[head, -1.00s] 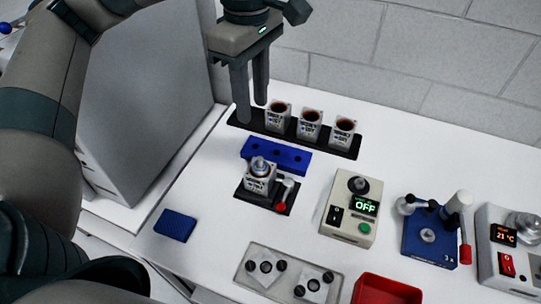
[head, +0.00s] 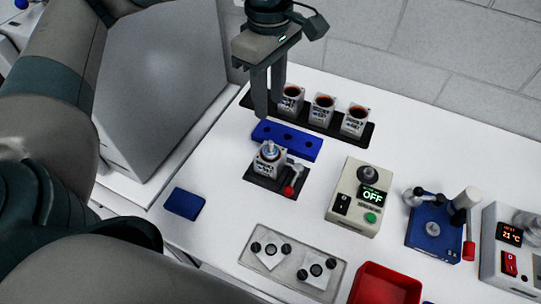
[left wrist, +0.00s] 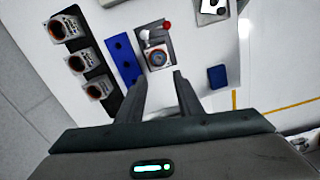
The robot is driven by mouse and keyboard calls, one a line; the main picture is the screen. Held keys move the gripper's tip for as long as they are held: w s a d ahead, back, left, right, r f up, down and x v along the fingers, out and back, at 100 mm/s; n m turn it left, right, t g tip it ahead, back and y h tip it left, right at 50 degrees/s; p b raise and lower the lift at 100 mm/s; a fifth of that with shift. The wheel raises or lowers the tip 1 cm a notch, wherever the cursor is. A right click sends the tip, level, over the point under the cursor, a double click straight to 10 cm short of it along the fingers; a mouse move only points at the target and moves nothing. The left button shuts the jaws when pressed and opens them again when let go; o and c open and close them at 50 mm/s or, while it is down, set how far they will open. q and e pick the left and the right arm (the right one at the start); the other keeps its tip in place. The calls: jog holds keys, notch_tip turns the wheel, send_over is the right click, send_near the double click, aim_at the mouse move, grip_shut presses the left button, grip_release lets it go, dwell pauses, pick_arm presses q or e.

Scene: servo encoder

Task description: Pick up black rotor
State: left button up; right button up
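No thing shows clearly as a black rotor. A blue block (head: 287,140) has three dark round spots in a row; I cannot tell whether they are empty holes or dark parts. It also shows in the left wrist view (left wrist: 122,59). My left gripper (head: 268,104) points down with its fingers apart and nothing between them, above the back left area near the block. In the left wrist view its fingers (left wrist: 161,80) are spread, with a motor housing (left wrist: 156,58) just beyond them. That housing sits in a dark fixture, with a silver shaft on top. My right gripper is not in view.
A black rack (head: 365,139) with three copper-wound housings stands behind the block. A red-tipped lever (head: 290,190) is beside the fixture. A grey box (head: 355,199) reading OFF, a blue press (head: 430,238), a red bin (head: 386,286) and a blue pad (head: 184,203) stand around.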

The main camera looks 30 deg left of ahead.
pick_arm(q)
jog(key=p, duration=0.3)
send_over(270, 142)
jog(key=f, duration=0.7)
jog(key=shift+s, duration=0.25)
jog(key=shift+f, duration=0.4)
jog(key=shift+w+f+p, duration=0.1)
jog(key=shift+f+p, duration=0.55)
jog(key=shift+f, duration=0.05)
notch_tip(270, 142, down, 3)
jog(key=shift+w+r+p, duration=0.1)
jog(key=shift+p, duration=0.75)
jog(key=shift+f, duration=0.55)
